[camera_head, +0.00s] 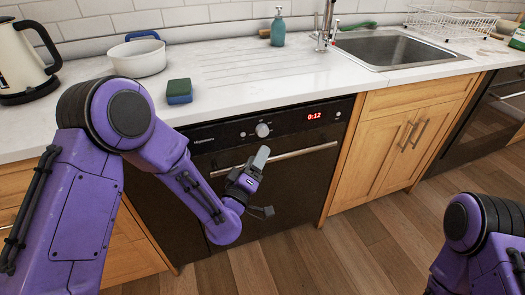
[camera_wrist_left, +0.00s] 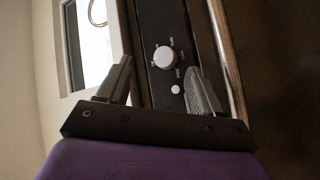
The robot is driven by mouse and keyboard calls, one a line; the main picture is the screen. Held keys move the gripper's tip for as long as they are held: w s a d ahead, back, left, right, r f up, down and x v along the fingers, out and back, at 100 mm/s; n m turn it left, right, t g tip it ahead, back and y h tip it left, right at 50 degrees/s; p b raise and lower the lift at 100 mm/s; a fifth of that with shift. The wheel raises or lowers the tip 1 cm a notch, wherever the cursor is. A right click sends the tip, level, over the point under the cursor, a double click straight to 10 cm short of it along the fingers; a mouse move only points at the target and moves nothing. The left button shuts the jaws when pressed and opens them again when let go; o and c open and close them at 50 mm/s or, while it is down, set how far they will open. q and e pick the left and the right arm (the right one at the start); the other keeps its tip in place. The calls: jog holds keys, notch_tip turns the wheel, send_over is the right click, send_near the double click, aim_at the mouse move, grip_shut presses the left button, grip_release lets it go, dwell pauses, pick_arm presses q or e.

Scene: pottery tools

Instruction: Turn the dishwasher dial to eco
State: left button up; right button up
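The dishwasher (camera_head: 290,190) is black and built in under the counter, with a display reading 0:12. Its round white dial (camera_head: 263,130) sits on the control panel; the dial (camera_wrist_left: 164,57) also shows in the left wrist view, with small print around it that I cannot read. My left gripper (camera_head: 264,185) is in front of the dishwasher door, below the dial. In the left wrist view my left gripper (camera_wrist_left: 160,85) is open, its fingers apart and empty, with the dial beyond and between them. Of my right arm only a part shows at lower right; its gripper is out of view.
A metal handle bar (camera_head: 285,155) runs across the dishwasher below the panel, close to my left gripper. The counter (camera_head: 230,65) above holds a sponge (camera_head: 179,91), a white pot (camera_head: 138,58), a kettle (camera_head: 25,60) and a soap bottle (camera_head: 278,28). Floor in front is clear.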

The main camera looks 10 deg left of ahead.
aim_at(263, 133)
pick_arm(q)
jog(key=w+n+y+b, duration=0.1)
jog(key=w+n+y, duration=0.1)
jog(key=n, duration=0.3)
jog(key=w+r+n+y+b, duration=0.1)
jog(key=w+n+y+b, duration=0.1)
jog(key=n, duration=0.4)
jog(key=w+n+y+b, duration=0.2)
jog(key=w+n, duration=0.2)
jog(key=n, duration=0.1)
jog(key=shift+a+r, duration=0.15)
jog(key=shift+a, duration=0.1)
jog(key=c, duration=1.1)
jog(key=shift+o, duration=0.2)
pick_arm(e)
notch_tip(263, 133, down, 9)
